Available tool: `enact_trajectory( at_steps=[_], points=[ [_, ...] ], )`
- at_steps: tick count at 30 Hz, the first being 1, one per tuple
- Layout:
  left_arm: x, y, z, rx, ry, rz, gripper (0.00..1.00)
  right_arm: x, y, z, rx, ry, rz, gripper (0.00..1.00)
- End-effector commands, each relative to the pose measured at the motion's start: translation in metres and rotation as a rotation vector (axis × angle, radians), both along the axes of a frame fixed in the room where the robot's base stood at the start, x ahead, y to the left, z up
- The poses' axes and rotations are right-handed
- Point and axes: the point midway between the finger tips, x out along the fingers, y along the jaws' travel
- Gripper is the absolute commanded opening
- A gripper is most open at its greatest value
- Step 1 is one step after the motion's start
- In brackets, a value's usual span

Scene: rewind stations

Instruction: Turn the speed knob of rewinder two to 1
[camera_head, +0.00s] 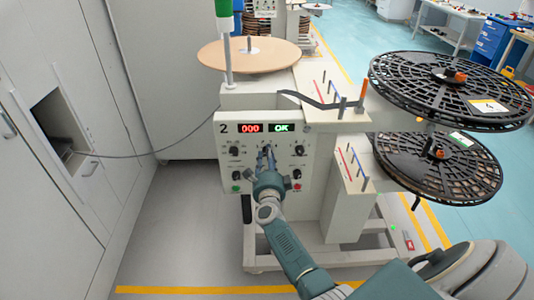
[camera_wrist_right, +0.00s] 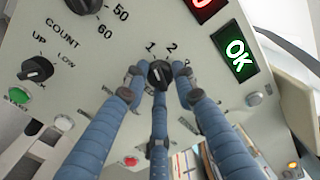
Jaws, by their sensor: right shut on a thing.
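Rewinder two (camera_head: 226,160) is a white machine marked "2", with a red "000" display (camera_head: 250,128) and a green "OK" display (camera_head: 281,127). My right gripper (camera_head: 267,153) reaches up to the middle of its front panel. In the right wrist view the three blue fingers of the right gripper (camera_wrist_right: 160,90) are closed around a black knob (camera_wrist_right: 159,72). The marks "1" and "2" stand above this knob, and a further mark is partly hidden by a finger. The knob's own label is hidden, and its exact pointing is hard to tell. My left gripper is not in view.
Other knobs sit close by, including the "UP/LOW" count knob (camera_wrist_right: 36,69), with a green button (camera_wrist_right: 18,95) beside it. Black reels (camera_head: 450,90) jut out at the right. A cable (camera_head: 150,155) runs from the left wall to the rewinder. Floor (camera_head: 180,230) at left front is clear.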

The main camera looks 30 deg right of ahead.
Motion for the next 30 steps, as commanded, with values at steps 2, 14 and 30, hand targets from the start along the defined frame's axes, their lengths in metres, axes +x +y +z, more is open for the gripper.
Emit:
enact_trajectory(
  at_steps=[2,14,30],
  points=[
    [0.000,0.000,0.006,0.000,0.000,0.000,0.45,-0.001,0.000,-0.002,-0.065,0.048,0.001,0.01],
    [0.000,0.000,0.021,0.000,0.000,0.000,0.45,-0.001,0.000,-0.001,-0.388,0.246,0.003,0.00],
    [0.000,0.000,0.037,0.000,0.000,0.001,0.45,-0.001,0.000,0.000,-0.792,0.491,0.002,0.00]
  ],
)
